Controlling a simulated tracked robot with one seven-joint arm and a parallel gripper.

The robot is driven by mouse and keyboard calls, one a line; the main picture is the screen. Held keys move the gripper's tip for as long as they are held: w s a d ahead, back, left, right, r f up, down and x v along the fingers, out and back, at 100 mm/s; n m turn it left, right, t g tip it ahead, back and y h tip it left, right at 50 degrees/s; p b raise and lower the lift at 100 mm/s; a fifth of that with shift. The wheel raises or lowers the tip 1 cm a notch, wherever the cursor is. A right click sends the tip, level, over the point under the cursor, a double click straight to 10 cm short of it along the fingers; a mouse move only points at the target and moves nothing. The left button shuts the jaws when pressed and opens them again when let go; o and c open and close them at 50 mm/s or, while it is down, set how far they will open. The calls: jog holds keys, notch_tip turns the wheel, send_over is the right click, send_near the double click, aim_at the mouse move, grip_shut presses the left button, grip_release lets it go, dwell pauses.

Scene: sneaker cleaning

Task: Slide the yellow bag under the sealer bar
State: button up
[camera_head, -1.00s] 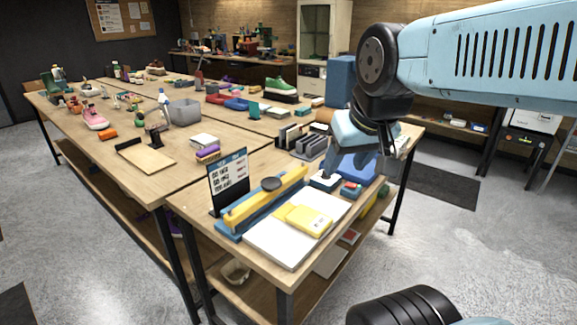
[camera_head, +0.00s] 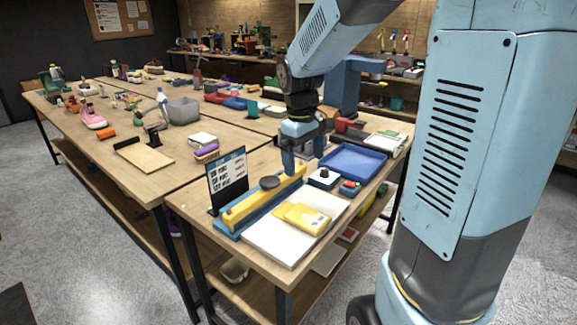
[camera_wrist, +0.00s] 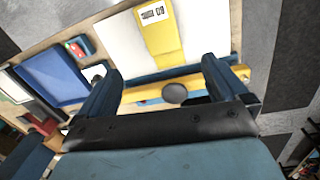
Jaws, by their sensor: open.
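The yellow bag (camera_head: 306,218) lies flat on a white board (camera_head: 262,245) at the front of the near table. It also shows in the wrist view (camera_wrist: 160,35), with a white label. The sealer has a blue base and a yellow bar (camera_head: 250,205) with a dark round knob (camera_head: 270,182). The bag lies on the near side of the bar. My gripper (camera_head: 304,166) is open and empty, pointing down above the far right end of the sealer. In the wrist view my gripper (camera_wrist: 162,82) has its fingers wide apart, with the bar and knob between them.
A blue tray (camera_head: 352,163) lies right of my gripper. A black sign (camera_head: 228,178) stands at the sealer's left end.

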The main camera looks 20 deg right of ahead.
jog(key=n+g, duration=0.1)
jog(key=n, duration=0.1)
send_near(300, 212)
jog(key=f, duration=0.5)
jog(key=d+f, duration=0.1)
jog(key=f, duration=0.2)
jog(key=shift+s+f, duration=0.3)
jog(key=shift+s, duration=0.05)
jog(key=shift+c, duration=0.4)
jog(key=c, duration=0.7)
jog(key=shift+w, duration=0.1)
jog(key=shift+w+a, duration=0.8)
jog(key=shift+w, duration=0.3)
jog(key=shift+w+a, duration=0.8)
jog(key=shift+w, duration=0.25)
jog(key=o, duration=0.8)
